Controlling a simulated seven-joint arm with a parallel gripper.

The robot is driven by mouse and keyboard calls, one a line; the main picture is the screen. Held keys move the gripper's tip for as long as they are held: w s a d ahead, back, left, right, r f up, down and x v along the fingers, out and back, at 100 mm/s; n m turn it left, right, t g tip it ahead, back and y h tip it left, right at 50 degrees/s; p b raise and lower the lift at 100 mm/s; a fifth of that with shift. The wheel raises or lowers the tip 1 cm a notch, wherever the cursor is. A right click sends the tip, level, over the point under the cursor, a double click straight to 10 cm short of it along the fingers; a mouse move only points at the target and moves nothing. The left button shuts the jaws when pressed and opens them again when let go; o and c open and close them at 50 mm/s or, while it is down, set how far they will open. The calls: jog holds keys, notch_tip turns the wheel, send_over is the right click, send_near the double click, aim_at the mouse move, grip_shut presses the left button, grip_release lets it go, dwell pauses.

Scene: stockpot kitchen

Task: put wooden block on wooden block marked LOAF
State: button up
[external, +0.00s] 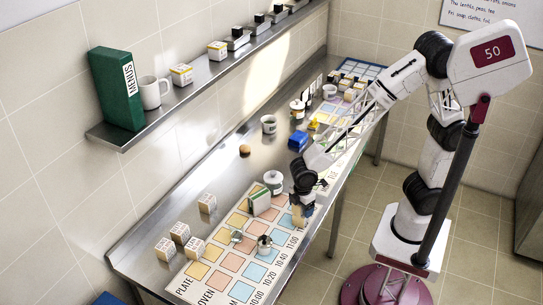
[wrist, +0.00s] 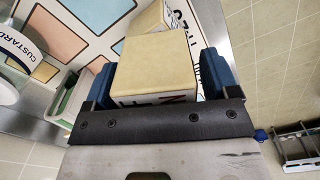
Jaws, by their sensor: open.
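My gripper (wrist: 155,80) is open, with its blue-padded fingers on either side of a pale wooden block (wrist: 155,58) in the wrist view. Dark and red letters show in part on that block's near face; I cannot read the word. A second wooden block (wrist: 147,20) shows just beyond it, partly hidden. In the external view my gripper (external: 303,190) is low over the right edge of the printed mat, and a wooden block (external: 299,217) shows under it. I cannot tell which block is marked LOAF, or whether the two blocks touch.
Several lettered blocks (external: 180,233) stand at the counter's near left end. A white jar (external: 273,182), a green-and-white box (external: 260,202) and small metal pots (external: 264,244) stand on or by the mat (external: 215,262). The custard jar (wrist: 18,48) is close left of my gripper.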

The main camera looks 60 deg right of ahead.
jog(key=shift+r, duration=0.1)
notch_tip(320, 180, up, 12)
jog(key=shift+r, duration=0.1)
dwell(0.6)
dwell(0.5)
jog(key=d+r+m, duration=0.3)
jog(key=d+m, duration=0.1)
jog(key=d, duration=0.7)
jog(key=s+d+r+m+t, duration=0.1)
jog(key=s+d+m, duration=0.4)
jog(key=d, duration=0.6)
jog(key=s+d+r+m+t, duration=0.1)
jog(key=s+d+m, duration=0.3)
jog(key=s+d, duration=0.5)
jog(key=d+r, duration=0.1)
jog(key=d, duration=0.2)
jog(key=shift+s+d+r+m+t, duration=0.2)
jog(key=shift+m+t, duration=0.1)
jog(key=shift+m, duration=0.1)
